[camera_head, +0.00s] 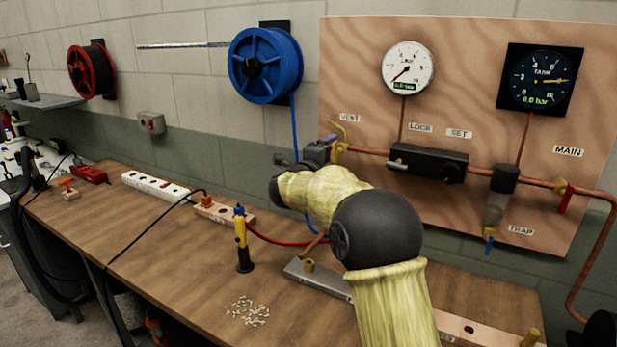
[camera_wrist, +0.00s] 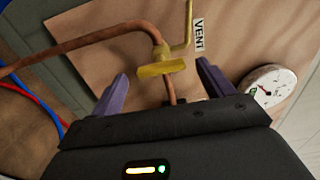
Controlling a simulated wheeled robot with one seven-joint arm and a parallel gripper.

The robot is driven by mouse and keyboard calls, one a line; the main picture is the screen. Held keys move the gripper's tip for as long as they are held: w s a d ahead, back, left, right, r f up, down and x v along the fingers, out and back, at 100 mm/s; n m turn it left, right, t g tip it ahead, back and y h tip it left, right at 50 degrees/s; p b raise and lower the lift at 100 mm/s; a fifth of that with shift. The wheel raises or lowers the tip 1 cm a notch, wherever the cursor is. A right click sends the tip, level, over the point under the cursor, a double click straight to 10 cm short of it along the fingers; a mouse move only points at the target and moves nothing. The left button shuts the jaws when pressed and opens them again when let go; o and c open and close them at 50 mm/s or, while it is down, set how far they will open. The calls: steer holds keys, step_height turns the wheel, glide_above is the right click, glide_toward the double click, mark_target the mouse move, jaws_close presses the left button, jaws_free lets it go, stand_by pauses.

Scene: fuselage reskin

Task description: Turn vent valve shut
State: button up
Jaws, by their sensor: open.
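The vent valve (camera_head: 341,146) is a brass-yellow fitting at the left end of the copper pipe on the plywood panel, below the VENT label. In the wrist view its short yellow crossbar (camera_wrist: 163,69) lies between my finger tips, with a gap on each side. A thin yellow bent piece (camera_wrist: 188,28) rises from the fitting toward the label. My gripper (camera_wrist: 166,84) is open, its two purple fingers spread and empty. In the head view my gripper (camera_head: 318,151) is beside the valve, and my forearm hides part of the bench and panel edge.
The LINE gauge (camera_head: 407,68) and TANK gauge (camera_head: 541,79) hang on the panel (camera_head: 470,60). A black regulator (camera_head: 428,164) is right of the valve. A blue hose reel (camera_head: 265,66) hangs at left. The bench (camera_head: 150,235) holds power strips, a screwdriver and small scattered pieces.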

steer(key=b+v, duration=0.1)
steer(key=v, duration=1.3)
steer(key=shift+b, duration=0.4)
